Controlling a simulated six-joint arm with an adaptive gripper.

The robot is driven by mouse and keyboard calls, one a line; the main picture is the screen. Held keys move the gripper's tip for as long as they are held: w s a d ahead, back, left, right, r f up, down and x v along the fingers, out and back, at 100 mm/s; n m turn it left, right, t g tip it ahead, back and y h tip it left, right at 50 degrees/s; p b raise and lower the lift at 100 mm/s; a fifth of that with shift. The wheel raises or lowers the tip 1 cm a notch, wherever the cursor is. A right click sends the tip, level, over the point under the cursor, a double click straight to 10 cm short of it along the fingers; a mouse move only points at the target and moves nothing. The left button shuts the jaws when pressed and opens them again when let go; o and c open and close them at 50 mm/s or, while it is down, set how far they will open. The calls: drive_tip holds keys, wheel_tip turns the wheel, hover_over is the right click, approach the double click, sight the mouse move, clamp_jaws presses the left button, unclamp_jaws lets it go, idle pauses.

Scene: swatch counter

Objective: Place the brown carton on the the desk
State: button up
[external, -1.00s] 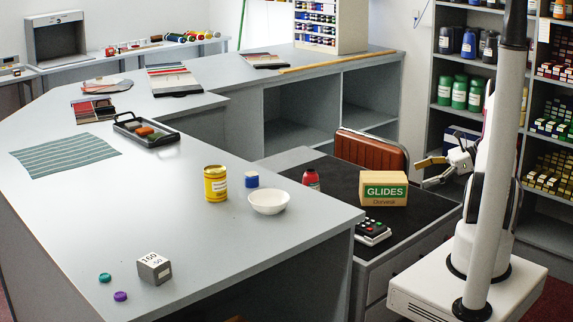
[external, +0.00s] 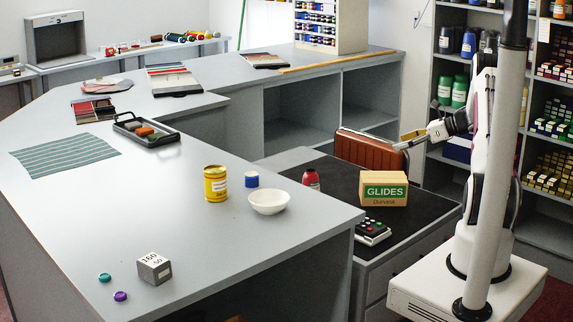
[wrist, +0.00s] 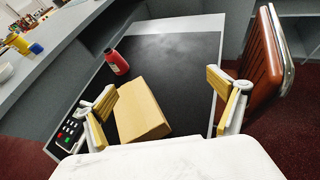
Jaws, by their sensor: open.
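The brown carton (external: 384,188), with a green "GLIDES" label, sits on the dark top of the low desk (external: 330,185). It also shows in the wrist view (wrist: 142,108), below and between my fingers. My gripper (external: 405,140) is open and empty, above and to the right of the carton in the external view. In the wrist view my gripper (wrist: 165,95) has its two yellow-padded fingers spread wide, apart from the carton.
A red bottle (external: 311,179) and a keypad device (external: 372,232) stand near the carton. A brown chair (external: 370,158) is behind the desk, close to my gripper. The higher grey counter (external: 120,220) holds a yellow can (external: 215,184), a white bowl (external: 269,201) and a grey cube (external: 154,268).

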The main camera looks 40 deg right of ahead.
drive_tip(key=w+a+r+m+t+h, duration=0.1)
drive_tip(key=w+a+r+m+h, duration=0.15)
drive_tip(key=w+r+m, duration=0.4)
drive_tip(key=w+a+r+m+t+h, duration=0.1)
drive_tip(key=w+r+m+h, duration=0.2)
drive_tip(key=r, duration=0.6)
drive_tip(key=s+a+r+m+h, duration=0.55)
drive_tip(key=a+r+m, duration=0.25)
drive_tip(key=r+m, duration=0.35)
drive_tip(key=s+a+f+m+g+y, duration=0.1)
drive_tip(key=s+a+f+m+g, duration=0.1)
drive_tip(key=s+a+m, duration=0.4)
drive_tip(key=s+a+f+m+g+y, duration=0.2)
drive_tip(key=s+a+f+m, duration=0.3)
drive_tip(key=s+a, duration=0.7)
drive_tip(key=s+a+f+m+g+y, duration=0.1)
drive_tip(key=s+a+f+m+g, duration=0.2)
drive_tip(key=s+a+m, duration=0.5)
drive_tip(key=s+a+f, duration=0.1)
drive_tip(key=s, duration=0.7)
drive_tip(key=shift+s+f+g+y, duration=0.2)
drive_tip(key=shift+s+g+y, duration=0.1)
drive_tip(key=shift+g+y, duration=0.1)
